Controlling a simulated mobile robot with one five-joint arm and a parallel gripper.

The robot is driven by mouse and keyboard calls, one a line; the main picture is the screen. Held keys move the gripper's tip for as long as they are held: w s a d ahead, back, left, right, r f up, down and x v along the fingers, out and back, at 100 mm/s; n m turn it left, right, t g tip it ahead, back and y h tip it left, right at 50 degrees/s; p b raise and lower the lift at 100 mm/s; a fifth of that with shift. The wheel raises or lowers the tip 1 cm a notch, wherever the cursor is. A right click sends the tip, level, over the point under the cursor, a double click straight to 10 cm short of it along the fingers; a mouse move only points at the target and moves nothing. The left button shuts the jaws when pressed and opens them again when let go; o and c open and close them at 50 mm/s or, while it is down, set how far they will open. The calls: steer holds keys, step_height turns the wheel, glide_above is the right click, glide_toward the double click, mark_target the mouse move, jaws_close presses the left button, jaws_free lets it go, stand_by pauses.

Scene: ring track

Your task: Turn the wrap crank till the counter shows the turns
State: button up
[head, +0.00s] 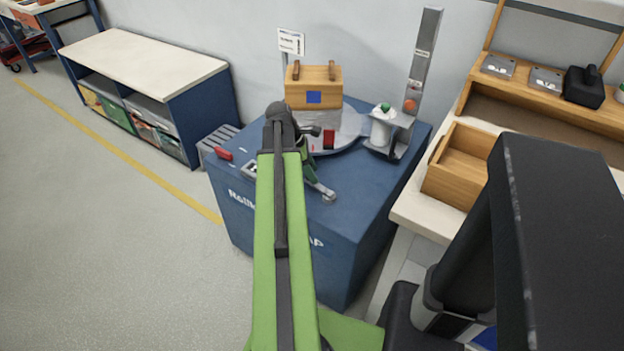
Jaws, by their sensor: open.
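A blue wrapping station (350,262) with white lettering stands in the middle of the head view. On its top is a round grey turntable (350,125) carrying a wooden box (314,92) with a blue square. A red handle (223,153) sticks out at the station's left edge; it looks like the crank's grip, but its arm is unclear. A small pale panel (249,168) beside my arm may be the counter; no number is readable. My gripper (322,188), partly hidden behind my green arm, is open over the station top, to the right of the red handle and apart from it.
A grey upright post (424,60) and a white roll (382,128) stand at the station's back right. A small sign (291,42) stands behind the box. A workbench (408,208) with a wooden tray (455,165) is at right. A low shelf (140,62) is at left; the floor (110,230) before it is clear.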

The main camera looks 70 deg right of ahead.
jaws_close()
stand_by(0.3)
stand_by(1.2)
